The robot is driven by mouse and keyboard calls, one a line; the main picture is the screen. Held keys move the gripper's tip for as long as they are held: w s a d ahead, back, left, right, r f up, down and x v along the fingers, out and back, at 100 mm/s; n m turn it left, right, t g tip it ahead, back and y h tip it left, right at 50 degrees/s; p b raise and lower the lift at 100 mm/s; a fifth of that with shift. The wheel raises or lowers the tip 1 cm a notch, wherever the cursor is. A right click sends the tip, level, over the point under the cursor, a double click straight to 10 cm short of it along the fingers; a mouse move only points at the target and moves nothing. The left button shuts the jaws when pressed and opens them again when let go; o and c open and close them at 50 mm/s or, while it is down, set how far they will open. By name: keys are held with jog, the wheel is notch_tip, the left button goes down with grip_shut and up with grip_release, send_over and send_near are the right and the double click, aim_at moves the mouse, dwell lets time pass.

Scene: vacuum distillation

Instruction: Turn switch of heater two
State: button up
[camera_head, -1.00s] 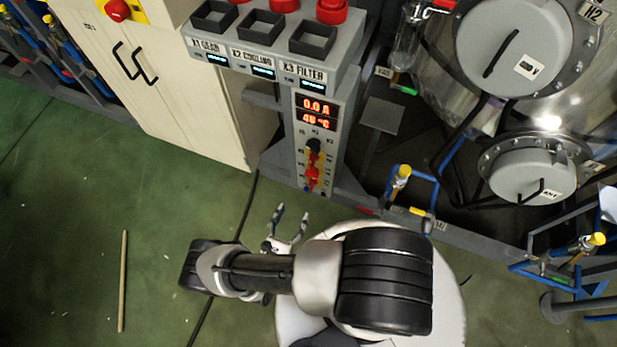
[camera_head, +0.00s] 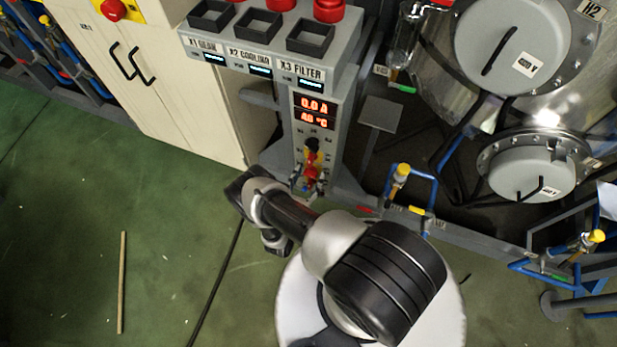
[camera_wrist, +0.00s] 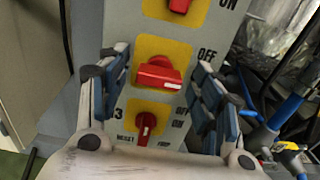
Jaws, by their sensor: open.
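The switch panel (camera_head: 318,130) stands below the labelled boxes in the head view, with a black knob (camera_head: 312,144) and a red switch (camera_head: 311,172) low on it. In the wrist view, a red rotary switch on a yellow square (camera_wrist: 158,75) sits in the middle, with another red switch (camera_wrist: 146,127) below and one (camera_wrist: 180,5) at the top edge. Which of them is labelled heater two cannot be read. My gripper (camera_wrist: 160,62) is open and empty, its fingers left and right of the middle switch. Contact cannot be told.
A beige cabinet (camera_head: 165,80) stands left of the panel. Blue pipes with a yellow-capped valve (camera_head: 403,170) and steel vessels with grey lids (camera_head: 512,45) are to the right. A thin rod (camera_head: 122,282) lies on the open green floor.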

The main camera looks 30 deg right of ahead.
jog(key=shift+w+d, duration=0.1)
jog(key=shift+c, duration=0.4)
jog(key=c, duration=1)
jog(key=shift+n, duration=0.4)
jog(key=n, duration=1.3)
jog(key=shift+w+f, duration=0.1)
jog(key=shift+n, duration=2)
